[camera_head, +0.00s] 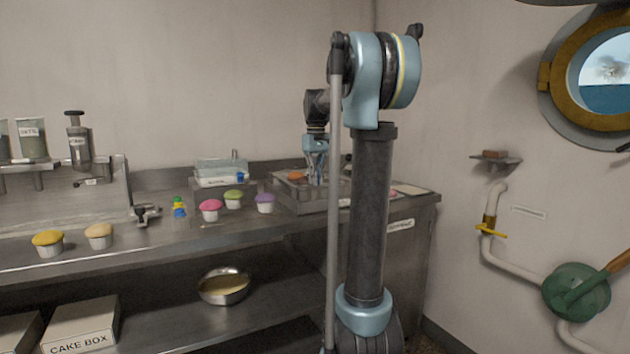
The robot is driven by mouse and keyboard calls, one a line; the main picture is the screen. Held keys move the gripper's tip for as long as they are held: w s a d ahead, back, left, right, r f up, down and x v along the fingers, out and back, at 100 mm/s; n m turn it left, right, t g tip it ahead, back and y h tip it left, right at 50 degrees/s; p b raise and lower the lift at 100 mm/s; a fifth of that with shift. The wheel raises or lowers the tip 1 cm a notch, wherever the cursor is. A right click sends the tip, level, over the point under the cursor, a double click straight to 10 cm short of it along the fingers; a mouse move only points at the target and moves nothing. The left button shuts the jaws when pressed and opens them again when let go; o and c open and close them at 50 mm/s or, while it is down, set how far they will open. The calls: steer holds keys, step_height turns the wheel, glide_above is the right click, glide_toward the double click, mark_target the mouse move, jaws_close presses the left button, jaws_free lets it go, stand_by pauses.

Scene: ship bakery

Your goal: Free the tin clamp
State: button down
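My gripper (316,176) points down over a shallow metal tray (290,206) at the right end of the counter. My arm stands in front of it and covers part of the tray. The fingers are too small to tell whether they are open or shut. An orange-brown cake top (296,175) shows in the tray, just left of the fingers. I cannot clearly make out a tin clamp at the tray; it may be hidden behind my arm. A small metal clamp-like fitting (146,214) sits on the counter at the left, well apart from my gripper.
Pink (210,210), green (233,199) and purple (265,203) cupcakes stand left of the tray, with a yellow one (48,243) and a tan one (99,236) farther left. A clear-lidded box (222,172) stands behind. A bowl (223,286) rests on the shelf below.

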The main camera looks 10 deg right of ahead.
stand_by(0.3)
steer(key=m, duration=0.4)
steer(key=shift+d+m, duration=0.3)
steer(key=shift+m, duration=0.1)
steer(key=m, duration=0.6)
steer(key=d+m, duration=0.1)
steer(key=m, duration=0.2)
steer(key=shift+s, duration=0.25)
steer(key=shift+s+d+m, duration=0.1)
steer(key=shift+s+m, duration=0.1)
steer(key=shift+m, duration=1.8)
steer(key=c, duration=1.8)
jaws_free()
